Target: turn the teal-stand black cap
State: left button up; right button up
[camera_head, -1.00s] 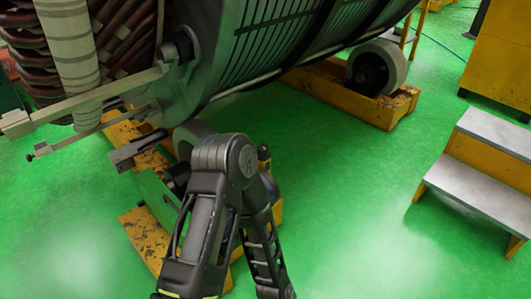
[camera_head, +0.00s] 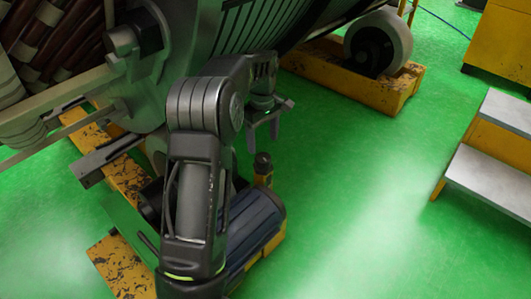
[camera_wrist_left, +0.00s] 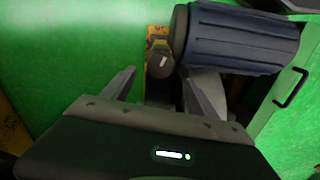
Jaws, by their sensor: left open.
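A small black cap (camera_head: 263,160) sits on a short yellow post beside the blue ribbed motor (camera_head: 262,225); I see no teal on its support. The cap also shows in the left wrist view (camera_wrist_left: 160,66), roughly between the fingers. My left gripper (camera_head: 263,146) is open and points down above the cap, with its fingertips apart and apparently clear of it. It also shows open and empty in the left wrist view (camera_wrist_left: 159,74). My right gripper is in neither view.
A yellow support beam (camera_head: 345,80) with a roller (camera_head: 378,45) is at the back. Grey-topped steps (camera_head: 490,150) stand at right. The green floor (camera_head: 345,210) between is clear.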

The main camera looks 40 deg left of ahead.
aim_at(263, 157)
pick_arm(q)
jog(key=shift+f, duration=0.1)
notch_tip(263, 157, down, 8)
jog(key=b, duration=0.3)
jog(key=shift+c, duration=0.2)
jog(key=c, duration=1.3)
jog(key=shift+r, duration=0.2)
